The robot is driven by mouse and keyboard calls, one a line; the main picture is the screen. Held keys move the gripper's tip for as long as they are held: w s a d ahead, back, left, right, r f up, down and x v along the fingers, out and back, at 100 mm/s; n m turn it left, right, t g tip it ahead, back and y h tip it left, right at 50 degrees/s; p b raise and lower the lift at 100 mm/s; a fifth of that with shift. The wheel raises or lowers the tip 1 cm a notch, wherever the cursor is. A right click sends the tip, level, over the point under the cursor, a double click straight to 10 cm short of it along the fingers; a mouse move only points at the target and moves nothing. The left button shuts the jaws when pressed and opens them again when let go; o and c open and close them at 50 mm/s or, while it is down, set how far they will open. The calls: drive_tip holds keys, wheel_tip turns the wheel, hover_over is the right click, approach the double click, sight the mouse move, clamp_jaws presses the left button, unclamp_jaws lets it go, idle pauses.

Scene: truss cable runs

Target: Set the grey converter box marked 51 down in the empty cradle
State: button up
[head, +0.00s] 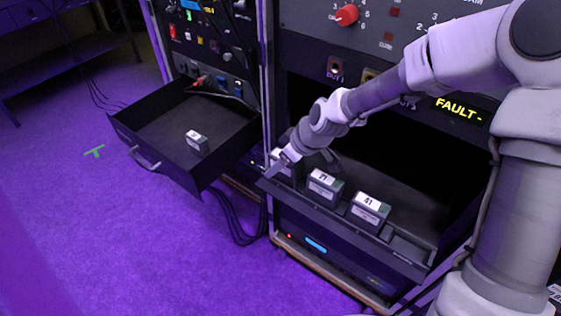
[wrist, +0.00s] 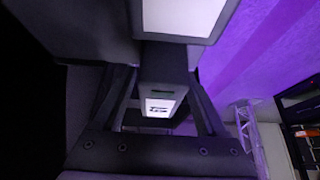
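My gripper (head: 283,164) is at the left end of the cradle row. In the wrist view its two fingers flank a dark grey box with a white label (wrist: 160,107). The number is upside down and seems to read 51. The fingers look closed on the box's sides. In the head view this box is mostly hidden by the gripper, and I cannot tell whether it touches a cradle. Boxes marked 71 (head: 325,184) and 41 (head: 369,210) stand in the row to its right. An empty cradle (head: 406,248) shows at the right end.
An open drawer (head: 165,165) at the left holds another small labelled box (head: 196,141), its number unclear. A rack panel with a red knob (head: 346,15) and a lit FAULT display (head: 459,109) stands above the row. Cables hang below the drawer. The purple floor is clear at left.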

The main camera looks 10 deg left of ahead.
drive_tip(key=shift+r, duration=0.25)
drive_tip(key=p+v, duration=0.6)
drive_tip(key=v, duration=0.5)
drive_tip(key=shift+d+r, duration=0.2)
drive_tip(key=shift+r, duration=0.15)
drive_tip(key=shift+s, duration=0.1)
